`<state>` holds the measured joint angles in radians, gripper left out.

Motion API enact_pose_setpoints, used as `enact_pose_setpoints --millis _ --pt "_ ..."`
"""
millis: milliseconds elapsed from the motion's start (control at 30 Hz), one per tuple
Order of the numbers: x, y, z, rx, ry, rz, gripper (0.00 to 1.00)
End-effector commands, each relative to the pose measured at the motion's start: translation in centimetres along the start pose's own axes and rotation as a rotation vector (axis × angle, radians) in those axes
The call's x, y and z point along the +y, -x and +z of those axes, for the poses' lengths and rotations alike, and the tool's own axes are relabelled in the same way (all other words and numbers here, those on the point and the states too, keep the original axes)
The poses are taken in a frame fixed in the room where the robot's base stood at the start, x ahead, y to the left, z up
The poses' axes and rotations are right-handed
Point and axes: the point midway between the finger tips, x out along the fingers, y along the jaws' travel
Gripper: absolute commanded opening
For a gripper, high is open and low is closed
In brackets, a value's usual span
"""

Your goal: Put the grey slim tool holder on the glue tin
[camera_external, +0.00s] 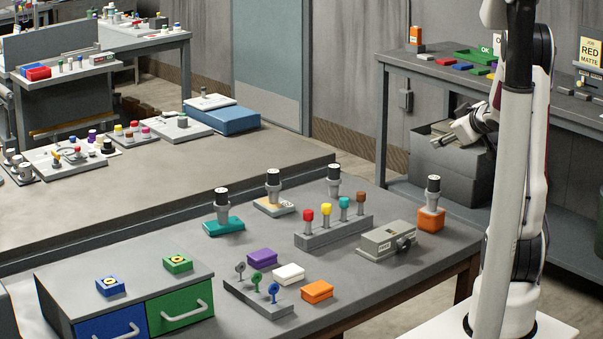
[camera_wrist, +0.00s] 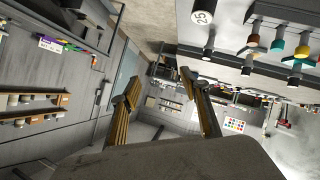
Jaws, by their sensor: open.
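Several grey tool holders with black tops stand upright: one on a teal block (camera_external: 223,227), one on a tan block (camera_external: 274,207), one behind the peg rack (camera_external: 334,180) and one on an orange block (camera_external: 431,220). I cannot tell which is the slim one. No label lets me pick out the glue tin; flat purple (camera_external: 262,257), white (camera_external: 288,273) and orange (camera_external: 316,292) blocks lie on the table. My gripper (camera_external: 443,139) is raised above the back right, away from these things. Its fingers are apart and empty in the wrist view (camera_wrist: 159,80).
A rack (camera_external: 334,235) holds red, yellow, teal and brown topped pieces. A grey box (camera_external: 387,241) sits beside it. A small stand (camera_external: 259,300) holds grey, green and blue pieces. A drawer cabinet (camera_external: 130,282) with blue and green drawers stands left. A grey bin (camera_external: 452,165) stands behind.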

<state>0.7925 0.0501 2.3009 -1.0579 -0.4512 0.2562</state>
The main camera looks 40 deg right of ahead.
Motion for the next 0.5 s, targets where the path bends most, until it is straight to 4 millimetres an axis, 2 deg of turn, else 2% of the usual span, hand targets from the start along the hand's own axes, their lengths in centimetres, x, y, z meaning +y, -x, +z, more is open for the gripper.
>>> enact_pose_setpoints --millis 33,200,367,500 --pt "-0.4 0.7 -1.0 -0.009 0.001 0.017 0.45" --pt "-1.5 3.1 -2.7 -0.064 -0.027 0.071 0.45" --pt "-3.4 5.9 -3.6 -0.118 -0.068 0.094 0.45" --pt "-5.7 8.5 -3.9 -0.167 -0.11 0.088 0.45"
